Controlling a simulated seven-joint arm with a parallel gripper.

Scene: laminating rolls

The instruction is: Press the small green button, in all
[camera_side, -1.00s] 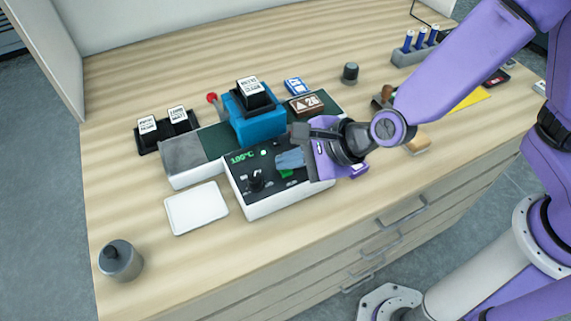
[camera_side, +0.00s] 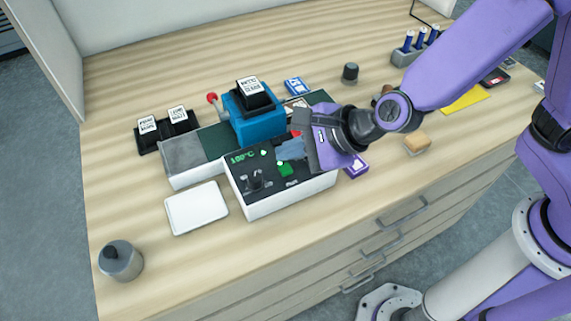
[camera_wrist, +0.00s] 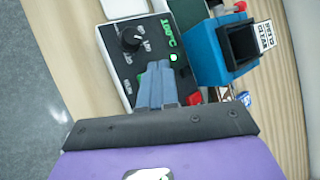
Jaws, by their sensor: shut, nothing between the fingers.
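The small green button (camera_side: 285,170) is on the sloped black face of the white control box (camera_side: 262,207), above a small white label. My gripper (camera_side: 288,150) is shut and empty, its blue-grey fingertips just above and behind the button in the side view. I cannot tell the exact gap, but the button's face shows clear of the fingers there. In the wrist view my shut fingers (camera_wrist: 157,75) point at the panel and mostly hide the button area.
The panel has a black knob (camera_side: 255,180), a lit green 100°C readout (camera_side: 244,157), a small green light (camera_wrist: 173,57) and a red button (camera_wrist: 195,98). A blue press (camera_side: 258,122) stands close behind. A white tray (camera_side: 196,208) lies left; a purple item (camera_side: 356,167) lies right.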

